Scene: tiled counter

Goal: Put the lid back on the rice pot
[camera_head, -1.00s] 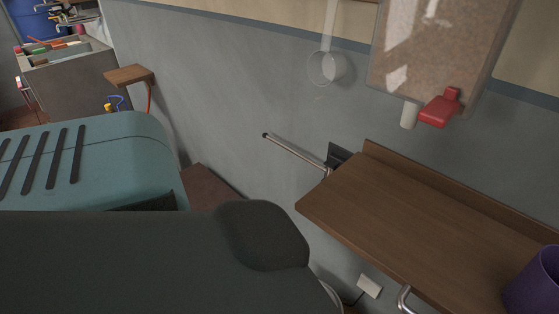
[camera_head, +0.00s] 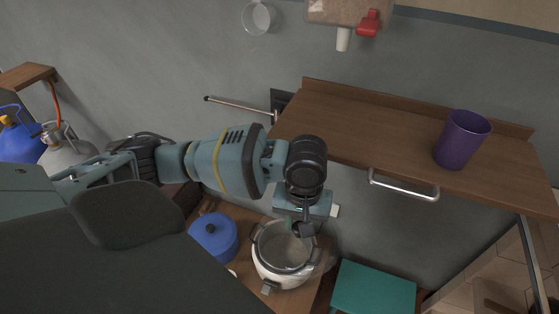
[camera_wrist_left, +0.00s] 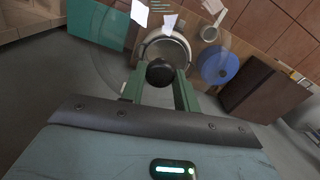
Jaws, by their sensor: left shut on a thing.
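The white rice pot (camera_head: 272,275) stands uncovered on a low wooden surface, with its grey inside showing. In the left wrist view the rice pot (camera_wrist_left: 184,46) is beyond the fingertips. My left gripper (camera_head: 302,226) is above the pot's back right rim. In the left wrist view its green fingers (camera_wrist_left: 160,78) are shut on the black knob of the lid (camera_wrist_left: 160,72). The lid's clear glass shows as a faint wide ring around the fingers. The glass is hard to make out in the head view, and I cannot tell its gap to the pot. My right gripper is not in view.
A blue lidded pot (camera_head: 212,237) stands just left of the rice pot. A teal stool top (camera_head: 373,288) is to the right. A wooden wall shelf (camera_head: 390,140) with a metal handle and a purple cup (camera_head: 461,140) is above and behind. Gas bottles (camera_head: 64,147) stand at left.

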